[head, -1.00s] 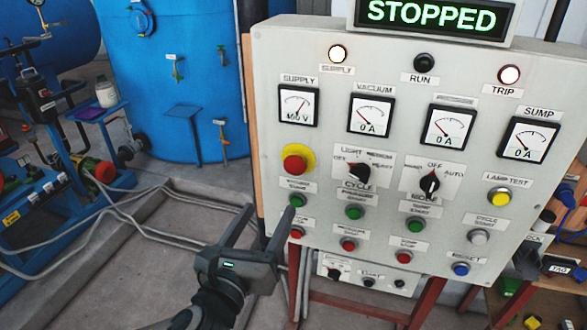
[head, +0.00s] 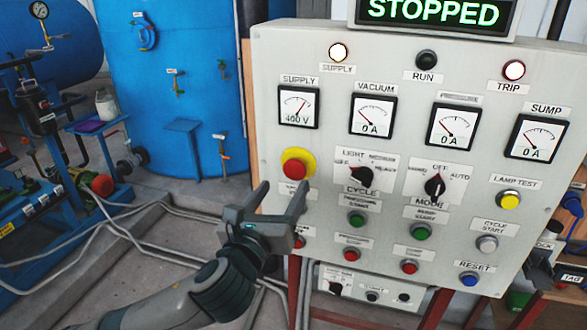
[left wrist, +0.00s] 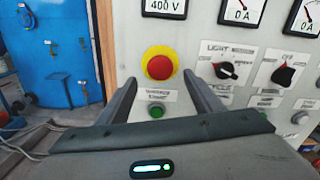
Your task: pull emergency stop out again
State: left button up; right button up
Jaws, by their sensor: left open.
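The emergency stop is a red mushroom button (head: 294,168) on a yellow round backing, at the left side of the grey control panel (head: 400,60). It also shows in the left wrist view (left wrist: 159,67), beyond and between the fingers. My left gripper (head: 281,194) is open and empty, in front of the panel and just below the button, with its fingers pointing up at it. The fingers do not touch the button. In the head view the gripper hides part of the green and red buttons under it. My right gripper is not in view.
A lit sign (head: 433,12) above the panel reads STOPPED. The supply lamp (head: 338,52) and trip lamp (head: 513,70) are lit. Rotary switches (head: 361,175) and several push buttons sit right of the emergency stop. A blue tank (head: 170,110) stands behind at left; hoses lie on the floor.

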aim_at(293, 172)
pick_arm(q)
jog(key=p+x, duration=0.2)
jog(key=x, duration=0.6)
jog(key=shift+w+f, duration=0.1)
